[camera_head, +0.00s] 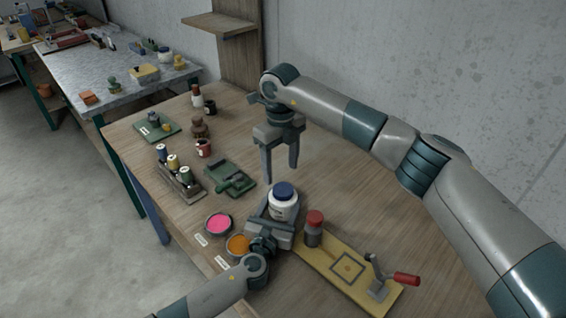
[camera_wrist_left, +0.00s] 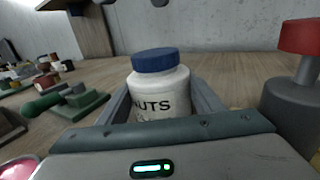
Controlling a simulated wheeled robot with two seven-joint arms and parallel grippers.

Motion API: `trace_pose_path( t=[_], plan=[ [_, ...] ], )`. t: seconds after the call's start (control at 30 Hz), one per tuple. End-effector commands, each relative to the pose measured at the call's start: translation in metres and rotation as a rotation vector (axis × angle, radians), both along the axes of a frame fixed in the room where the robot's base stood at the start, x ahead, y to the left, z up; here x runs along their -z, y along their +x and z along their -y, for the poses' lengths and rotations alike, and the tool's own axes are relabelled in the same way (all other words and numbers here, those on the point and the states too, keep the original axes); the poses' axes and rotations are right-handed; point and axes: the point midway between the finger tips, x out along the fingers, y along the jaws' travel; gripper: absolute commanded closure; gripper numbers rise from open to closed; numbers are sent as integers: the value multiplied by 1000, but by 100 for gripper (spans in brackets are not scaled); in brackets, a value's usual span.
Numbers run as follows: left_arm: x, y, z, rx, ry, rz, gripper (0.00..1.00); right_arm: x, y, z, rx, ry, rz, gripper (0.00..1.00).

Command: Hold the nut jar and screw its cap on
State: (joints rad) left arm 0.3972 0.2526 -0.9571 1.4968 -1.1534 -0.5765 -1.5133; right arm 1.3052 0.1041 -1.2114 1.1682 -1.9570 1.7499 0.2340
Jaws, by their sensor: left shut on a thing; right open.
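The nut jar (camera_head: 282,207) is a white jar standing upright on the wooden table; in the left wrist view (camera_wrist_left: 160,98) its label reads "UTS". Its blue cap (camera_head: 284,190) sits on top of the jar, and it also shows in the left wrist view (camera_wrist_left: 155,60). I cannot tell how tightly it is screwed. My left gripper (camera_head: 272,222) is shut on the jar low down, one finger on each side. My right gripper (camera_head: 280,165) is open and empty, pointing down above the table, behind the jar and apart from it.
Pink (camera_head: 218,223) and orange (camera_head: 238,244) bowls stand left. A green tool (camera_head: 231,180) lies behind them.

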Motion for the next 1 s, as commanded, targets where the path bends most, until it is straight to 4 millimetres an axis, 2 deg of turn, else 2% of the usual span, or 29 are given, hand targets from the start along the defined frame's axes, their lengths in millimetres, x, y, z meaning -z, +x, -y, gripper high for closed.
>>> trace_pose_path(
  t=[1.0],
  plan=[
    [-1,0,0,0,0,1,100,-9,0,3,-1610,-15,0,39]
  ],
)
